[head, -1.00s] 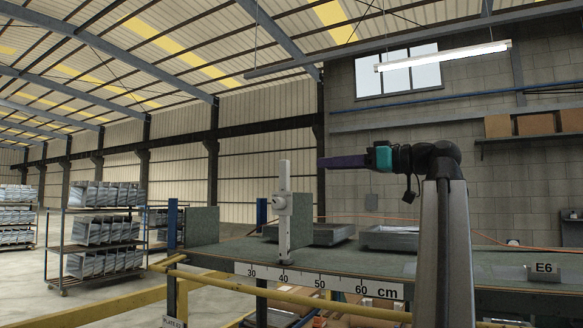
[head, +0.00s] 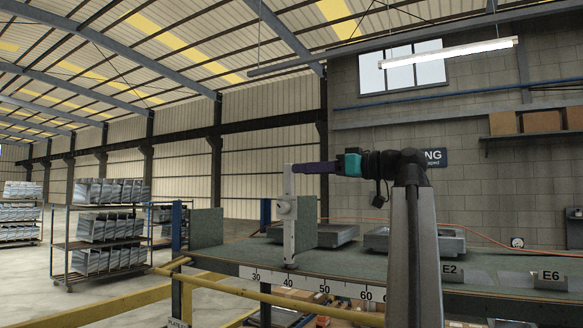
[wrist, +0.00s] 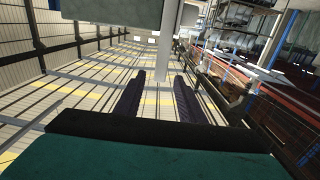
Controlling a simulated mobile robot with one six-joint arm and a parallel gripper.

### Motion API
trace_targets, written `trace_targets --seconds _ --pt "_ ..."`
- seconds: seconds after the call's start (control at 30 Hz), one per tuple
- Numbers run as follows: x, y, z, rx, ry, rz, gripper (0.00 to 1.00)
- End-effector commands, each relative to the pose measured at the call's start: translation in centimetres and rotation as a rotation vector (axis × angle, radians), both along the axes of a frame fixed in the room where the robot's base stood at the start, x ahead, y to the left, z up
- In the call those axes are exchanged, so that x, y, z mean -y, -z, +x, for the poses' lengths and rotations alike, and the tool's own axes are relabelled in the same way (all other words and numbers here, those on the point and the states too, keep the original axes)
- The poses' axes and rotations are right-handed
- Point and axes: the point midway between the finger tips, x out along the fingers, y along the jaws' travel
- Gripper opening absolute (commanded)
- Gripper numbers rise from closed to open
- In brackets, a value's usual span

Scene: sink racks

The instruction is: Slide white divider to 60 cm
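The white divider (head: 288,230) stands upright on the green shelf, its foot by the 40 mark of the ruler strip (head: 310,283). Its 60 mark shows just left of my arm column. My gripper (head: 300,168) comes from the right with its purple fingers level at the divider's top, where they overlap it in the head view. In the wrist view the two fingers of my gripper (wrist: 160,75) are apart, with the white post of the divider (wrist: 168,40) showing between and beyond their tips. Contact cannot be told.
A green upright plate (head: 206,228) stands left of the divider. Grey metal trays (head: 335,235) lie behind on the shelf (head: 345,266). A yellow rail (head: 270,298) runs in front. Labels E2 (head: 452,271) and E6 (head: 550,276) mark the right side.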

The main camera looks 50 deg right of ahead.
Motion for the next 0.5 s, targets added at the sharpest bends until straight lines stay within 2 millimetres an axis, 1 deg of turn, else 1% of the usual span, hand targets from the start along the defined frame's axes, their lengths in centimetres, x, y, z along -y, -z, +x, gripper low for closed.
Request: trace_targets --seconds 0.1,0.3,0.5 --pt "-0.5 -0.2 1.6 0.001 -0.003 0.000 0.36" --pt "-1.0 -0.2 4.0 0.001 -0.002 0.000 0.36" --pt "-1.4 -0.1 5.7 0.000 -0.002 0.000 0.36"
